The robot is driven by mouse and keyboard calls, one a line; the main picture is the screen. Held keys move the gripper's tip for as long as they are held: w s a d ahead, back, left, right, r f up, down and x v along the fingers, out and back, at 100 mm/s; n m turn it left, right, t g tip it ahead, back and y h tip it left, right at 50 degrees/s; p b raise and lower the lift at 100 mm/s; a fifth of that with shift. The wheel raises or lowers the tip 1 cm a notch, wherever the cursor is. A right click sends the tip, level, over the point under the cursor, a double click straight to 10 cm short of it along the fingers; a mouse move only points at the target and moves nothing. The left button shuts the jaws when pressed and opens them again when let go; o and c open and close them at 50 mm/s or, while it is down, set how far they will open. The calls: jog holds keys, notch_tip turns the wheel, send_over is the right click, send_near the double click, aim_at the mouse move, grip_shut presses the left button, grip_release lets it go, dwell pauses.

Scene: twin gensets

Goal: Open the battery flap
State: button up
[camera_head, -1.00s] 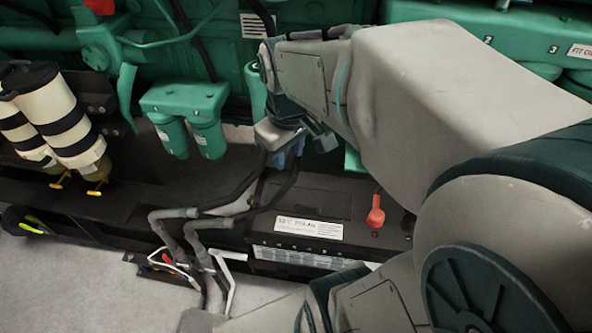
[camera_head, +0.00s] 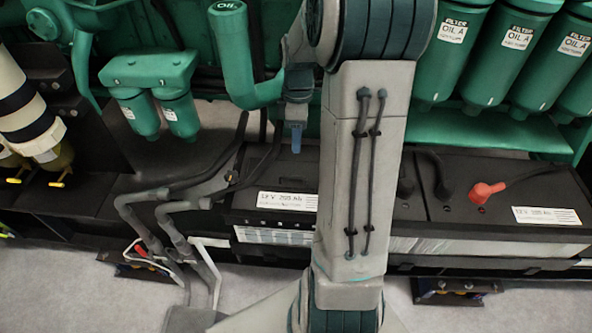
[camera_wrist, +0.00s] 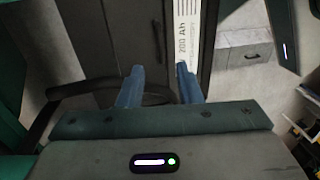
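The left black battery (camera_head: 262,217), with a white 200 Ah label (camera_head: 287,201), sits low in front of the green engine. Its dark top also shows in the wrist view (camera_wrist: 130,40), with the label (camera_wrist: 187,35) at its right side. I cannot clearly pick out the flap's edges on this dark top. My gripper (camera_head: 296,138) has blue fingers and points down above the rear of this battery, apart from it as far as I can tell. In the wrist view the two fingers (camera_wrist: 160,86) stand apart with nothing held between them. My arm hides the battery's right part.
A second battery (camera_head: 505,190) with a red terminal cap (camera_head: 485,190) lies to the right. Thick cables (camera_head: 165,200) run along the left battery's left side. Green filters (camera_head: 160,112) hang behind on the left, and oil filters (camera_head: 505,50) on the right. The floor in front is mostly clear.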

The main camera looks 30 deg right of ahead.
send_over(296, 182)
notch_tip(296, 182, down, 10)
jog(key=shift+s+f+b, duration=0.1)
jog(key=shift+f+b, duration=0.05)
jog(key=shift+b, duration=0.3)
grip_shut()
